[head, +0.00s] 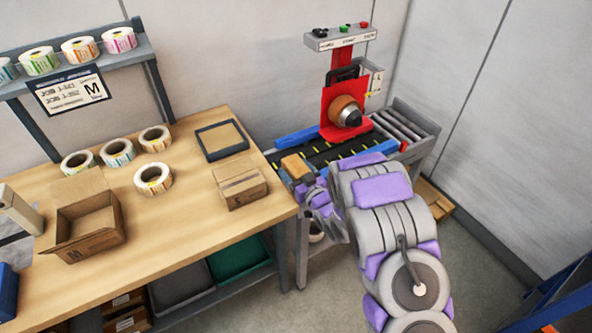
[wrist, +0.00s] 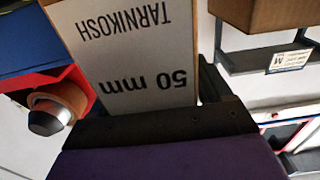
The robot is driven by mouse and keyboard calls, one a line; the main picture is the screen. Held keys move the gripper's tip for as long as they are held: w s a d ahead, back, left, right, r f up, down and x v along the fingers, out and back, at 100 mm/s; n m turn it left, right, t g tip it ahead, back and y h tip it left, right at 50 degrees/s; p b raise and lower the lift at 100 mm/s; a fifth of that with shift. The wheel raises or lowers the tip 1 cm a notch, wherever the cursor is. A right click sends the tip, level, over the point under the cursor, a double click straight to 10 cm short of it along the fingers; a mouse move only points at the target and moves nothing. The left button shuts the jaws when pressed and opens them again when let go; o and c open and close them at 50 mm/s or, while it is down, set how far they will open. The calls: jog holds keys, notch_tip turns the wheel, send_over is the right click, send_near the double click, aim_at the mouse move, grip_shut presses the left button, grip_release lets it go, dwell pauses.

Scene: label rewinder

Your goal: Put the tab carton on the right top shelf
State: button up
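A small brown carton (head: 296,167) is at the tip of my gripper (head: 310,188) in the head view, beside the conveyor and just past the table's right end. In the wrist view the carton (wrist: 135,50) fills the upper middle and shows a pale face lettered "50 mm" and "TARNIKOSH", upside down. My gripper (wrist: 155,120) is dark and purple below it and appears shut on the carton; the fingertips are mostly hidden behind it. I cannot tell which shelf is the right top shelf; a blue rack (head: 560,295) is cut off at the lower right of the head view.
The rewinder (head: 345,105) with its red plate stands behind my arm. The wooden table (head: 215,255) holds a closed box (head: 239,184), an open box (head: 85,222), a dark-rimmed tray (head: 222,155) and several label rolls. A shelf (head: 100,72) with rolls is above. Floor shows at right.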

jog(key=shift+o, duration=1.1)
jog(key=shift+a, duration=0.3)
